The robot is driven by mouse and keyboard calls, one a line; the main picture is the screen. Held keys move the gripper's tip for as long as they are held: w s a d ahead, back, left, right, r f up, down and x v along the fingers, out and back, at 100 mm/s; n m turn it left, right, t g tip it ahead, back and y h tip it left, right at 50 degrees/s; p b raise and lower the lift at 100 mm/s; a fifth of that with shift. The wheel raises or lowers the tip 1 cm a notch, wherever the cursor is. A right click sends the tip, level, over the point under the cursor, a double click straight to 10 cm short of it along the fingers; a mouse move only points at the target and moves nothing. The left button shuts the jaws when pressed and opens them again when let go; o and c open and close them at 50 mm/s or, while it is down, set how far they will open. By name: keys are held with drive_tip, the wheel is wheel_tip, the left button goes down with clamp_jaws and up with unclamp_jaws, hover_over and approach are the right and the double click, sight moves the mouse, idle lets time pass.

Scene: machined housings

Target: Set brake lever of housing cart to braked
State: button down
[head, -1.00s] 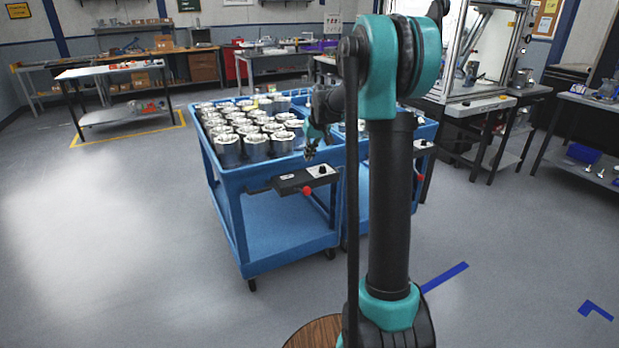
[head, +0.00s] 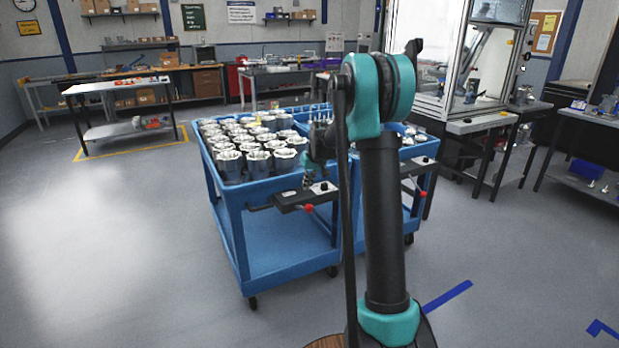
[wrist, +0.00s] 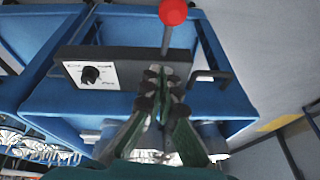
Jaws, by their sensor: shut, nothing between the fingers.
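The housing cart (head: 285,262) is a blue two-shelf cart, left of my arm in the head view. Its top holds many metal housings (head: 258,165). A black box (head: 296,200) on its near edge carries the brake lever, whose red ball (head: 308,208) sticks out toward me. In the wrist view the lever's red ball (wrist: 172,12) and thin rod rise from the black box (wrist: 120,66) at the top. My gripper (head: 309,182) is shut and empty, just over the box. Its fingertips (wrist: 157,78) appear in front of the box, near the lever's base; contact cannot be told.
A second blue cart (head: 408,155) stands right beside it, partly hidden by my arm, with its own red ball (head: 422,194). A dial (wrist: 90,74) on a white label sits on the box. A black bar handle (wrist: 210,76) is beside it. The floor at left is clear.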

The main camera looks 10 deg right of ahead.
sight(302, 207)
drive_tip(key=shift+s+f, duration=0.45)
drive_tip(key=shift+f, duration=0.3)
drive_tip(key=shift+s+f, duration=0.4)
drive_tip(key=shift+f, duration=0.4)
drive_tip(key=shift+s+f, duration=0.45)
drive_tip(key=shift+f, duration=0.3)
